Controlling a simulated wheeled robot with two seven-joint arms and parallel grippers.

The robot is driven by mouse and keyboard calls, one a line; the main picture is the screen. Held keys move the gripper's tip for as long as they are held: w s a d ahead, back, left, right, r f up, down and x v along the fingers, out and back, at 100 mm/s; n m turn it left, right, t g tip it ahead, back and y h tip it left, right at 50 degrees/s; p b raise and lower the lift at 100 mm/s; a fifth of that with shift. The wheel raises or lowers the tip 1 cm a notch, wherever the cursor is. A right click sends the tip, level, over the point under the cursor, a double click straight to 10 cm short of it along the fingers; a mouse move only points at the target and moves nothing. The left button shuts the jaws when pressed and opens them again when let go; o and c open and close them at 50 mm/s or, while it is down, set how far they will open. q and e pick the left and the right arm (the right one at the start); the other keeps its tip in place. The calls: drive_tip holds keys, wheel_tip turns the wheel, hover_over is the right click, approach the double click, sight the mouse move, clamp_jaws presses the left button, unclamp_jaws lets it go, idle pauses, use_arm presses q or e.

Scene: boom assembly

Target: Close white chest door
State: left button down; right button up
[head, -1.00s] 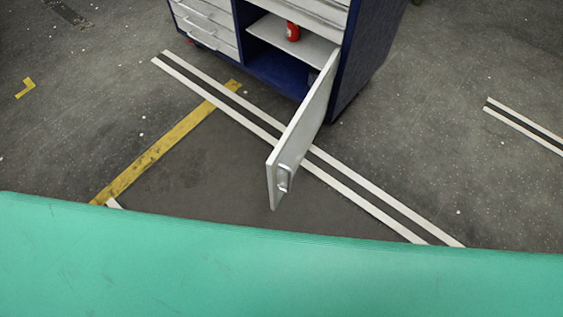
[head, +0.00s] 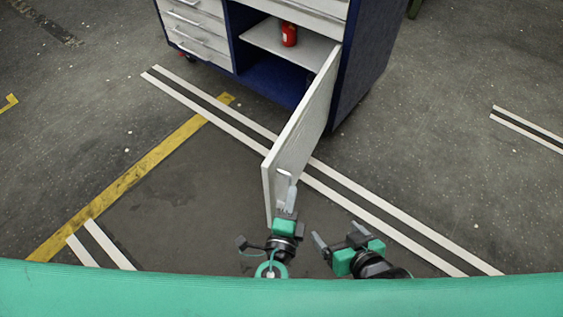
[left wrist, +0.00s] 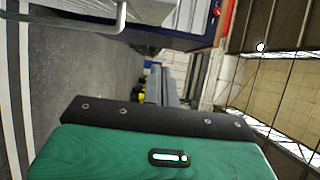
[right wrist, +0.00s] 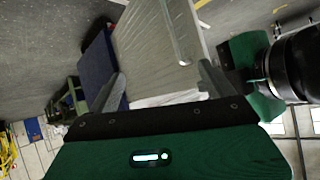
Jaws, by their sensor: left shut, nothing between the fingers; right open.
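The white chest door (head: 303,125) stands wide open, hinged at the right of the blue chest's lower compartment and reaching toward me. Its handle (head: 284,182) is near the free edge. My left gripper (head: 291,192) is shut and empty at the handle; whether it touches cannot be told. My right gripper (head: 338,234) is open and empty, low and to the right of the door's free edge. The right wrist view shows the door (right wrist: 160,45) ahead, between and beyond my fingers. The left wrist view shows part of the handle (left wrist: 121,15) at the top.
The blue chest (head: 362,75) has white drawers (head: 198,30) at left and a shelf holding a red object (head: 289,35). The floor left of the door is clear, with a yellow line (head: 135,175) and white stripes (head: 225,115).

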use_arm(q)
drive_tip(key=p, duration=0.2)
hover_over(283, 171)
drive_tip(key=d, duration=0.1)
drive_tip(key=shift+s+d, duration=0.15)
drive_tip(key=shift+s, duration=0.05)
drive_tip(key=shift+w+a+p, duration=0.25)
drive_tip(key=shift+a+p, duration=0.05)
drive_tip(key=shift+a, duration=0.25)
use_arm(e)
drive_tip(key=shift+s+d+r+g+h, duration=0.1)
drive_tip(key=shift+s+d+g+h, duration=0.35)
drive_tip(key=shift+d, duration=0.4)
drive_tip(key=shift+s+d+r+g+h, duration=0.1)
drive_tip(key=shift+s+d+g+h, duration=0.25)
drive_tip(key=shift+d+g, duration=0.35)
drive_tip(key=shift+s+d+r+g+h, duration=0.1)
drive_tip(key=shift+s+d+g+h, duration=0.3)
drive_tip(key=shift+d, duration=0.55)
use_arm(q)
drive_tip(key=shift+a, duration=0.1)
use_arm(e)
drive_tip(key=shift+s, duration=0.15)
